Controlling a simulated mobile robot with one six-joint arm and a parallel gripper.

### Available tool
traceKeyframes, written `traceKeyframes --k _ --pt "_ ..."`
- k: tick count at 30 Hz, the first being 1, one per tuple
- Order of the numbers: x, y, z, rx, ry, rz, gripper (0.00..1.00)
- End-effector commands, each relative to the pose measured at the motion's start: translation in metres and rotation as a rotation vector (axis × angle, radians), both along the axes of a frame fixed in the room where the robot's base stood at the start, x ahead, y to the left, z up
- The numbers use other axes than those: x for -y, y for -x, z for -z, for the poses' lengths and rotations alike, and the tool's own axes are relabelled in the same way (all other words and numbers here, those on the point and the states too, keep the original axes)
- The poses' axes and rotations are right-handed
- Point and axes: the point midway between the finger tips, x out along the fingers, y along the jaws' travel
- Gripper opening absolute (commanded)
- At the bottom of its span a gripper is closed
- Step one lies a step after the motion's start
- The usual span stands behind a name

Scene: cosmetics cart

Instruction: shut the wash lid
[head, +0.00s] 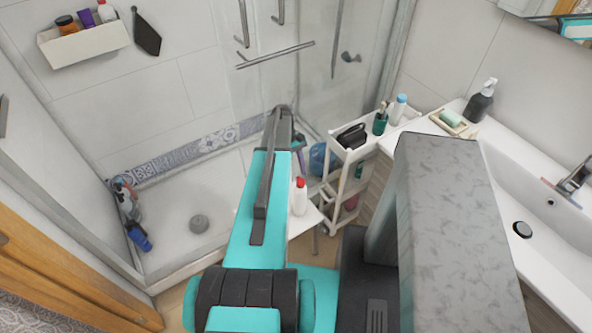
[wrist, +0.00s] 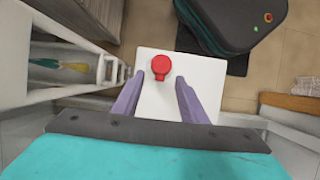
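The wash bottle (head: 299,198) is white with a red lid (head: 300,182) and stands upright on a small white stool (head: 302,224). In the wrist view I see the red lid (wrist: 161,66) from above, with a small part sticking out on its near side. I cannot tell whether the lid is open or shut. My gripper (wrist: 159,80) is open. Its purple fingers are spread on either side of the lid in the picture, with nothing between them that they touch. In the head view my arm hides most of the gripper.
A white cart (head: 340,165) with bottles and a dark case stands right of the stool. Farther right is the washbasin (head: 540,220) with a soap dispenser (head: 480,100). The shower tray (head: 190,205) lies left, with several bottles in its corner. The stool top (wrist: 208,75) looks otherwise clear.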

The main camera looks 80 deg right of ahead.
Motion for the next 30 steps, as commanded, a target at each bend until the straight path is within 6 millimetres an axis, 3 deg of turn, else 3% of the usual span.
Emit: traceKeyframes --k 12,19,30 --pt "-0.0014 0.0006 0.0045 0.000 0.000 -0.001 0.39" --pt "-0.0015 0.0003 0.0044 0.000 0.000 -0.001 0.02" --pt "0.0007 -0.0013 0.0065 -0.016 -0.019 -0.003 0.00"
